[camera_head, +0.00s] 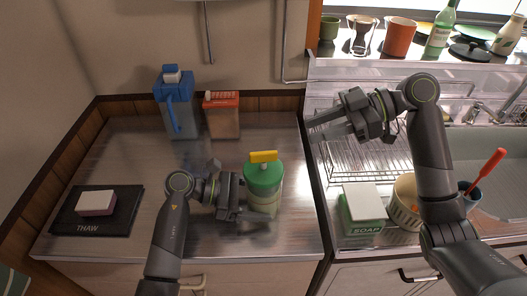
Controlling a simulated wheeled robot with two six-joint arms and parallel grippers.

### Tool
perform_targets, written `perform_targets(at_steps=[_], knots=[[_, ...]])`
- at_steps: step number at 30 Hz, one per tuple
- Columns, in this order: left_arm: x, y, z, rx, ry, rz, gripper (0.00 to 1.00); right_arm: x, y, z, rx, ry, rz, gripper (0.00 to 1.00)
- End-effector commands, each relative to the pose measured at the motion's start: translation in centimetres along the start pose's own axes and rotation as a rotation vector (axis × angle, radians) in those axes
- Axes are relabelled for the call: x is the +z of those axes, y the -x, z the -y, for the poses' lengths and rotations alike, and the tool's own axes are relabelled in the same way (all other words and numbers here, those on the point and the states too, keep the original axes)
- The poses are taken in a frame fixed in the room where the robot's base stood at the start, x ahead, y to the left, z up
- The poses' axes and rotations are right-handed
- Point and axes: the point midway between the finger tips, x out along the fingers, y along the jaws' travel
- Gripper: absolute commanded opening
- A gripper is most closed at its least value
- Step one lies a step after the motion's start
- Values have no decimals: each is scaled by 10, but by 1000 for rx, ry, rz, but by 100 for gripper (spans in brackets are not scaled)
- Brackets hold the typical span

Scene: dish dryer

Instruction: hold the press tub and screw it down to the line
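The press tub (263,188) stands upright near the front right of the steel counter. The line on the tub is not discernible. My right gripper (318,126) is raised over the dish rack, to the right of and beyond the tub, apart from it. Its fingers point left and nothing shows between them.
A blue jug (177,103) and an orange-topped container (222,115) stand at the back. A black thaw board (95,212) bears a small block at left. A soap box (362,210) and a beige basket (404,203) stand right of the counter. The middle counter is clear.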

Motion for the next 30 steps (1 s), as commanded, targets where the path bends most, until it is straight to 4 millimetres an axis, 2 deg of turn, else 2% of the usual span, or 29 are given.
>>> perform_targets(at_steps=[3, 8, 24, 30], knots=[[-1, 0, 0, 0, 0, -2, 63, -2, -4, 12, -49, 0, -16, 32], [-1, 0, 0, 0, 0, -1, 63, -3, -16, 15, -62, 1, -23, 32], [-1, 0, 0, 0, 0, -1, 63, -6, -99, 19, -60, 1, -24, 32], [-1, 0, 0, 0, 0, -1, 63, -5, -118, 20, -57, 1, -21, 32]])
